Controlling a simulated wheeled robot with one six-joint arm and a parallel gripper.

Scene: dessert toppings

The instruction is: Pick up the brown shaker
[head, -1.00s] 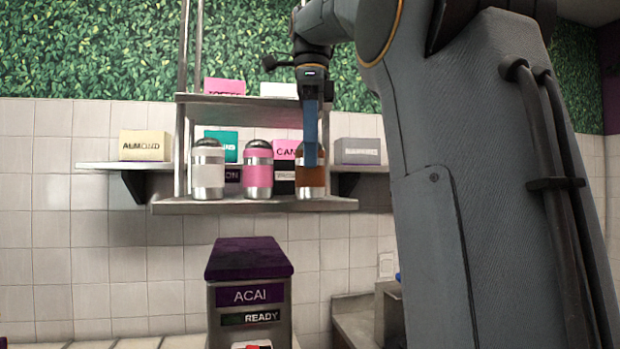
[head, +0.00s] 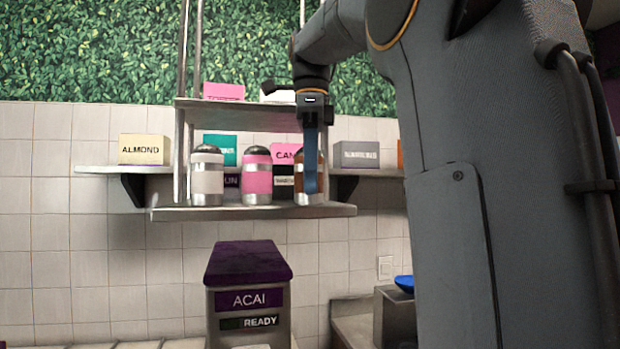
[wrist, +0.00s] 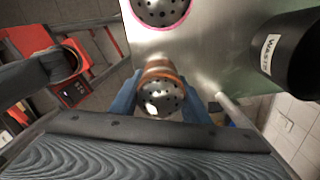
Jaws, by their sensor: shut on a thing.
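The brown shaker (head: 297,184) stands upright at the right end of the lower hanging shelf (head: 165,213), partly hidden behind a blue finger of my gripper (head: 311,190). In the wrist view the shaker's perforated metal top (wrist: 160,98) sits between the two blue fingers of my gripper (wrist: 160,100). The fingers are shut on its sides. The shaker's base looks to be at shelf level; I cannot tell whether it touches the shelf.
A pink shaker (head: 257,178) and a white shaker (head: 207,178) stand to the left on the same shelf. An upper shelf (head: 190,102) with boxes hangs above. A purple-topped acai machine (head: 249,265) is below. A black cup (wrist: 297,55) shows in the wrist view.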

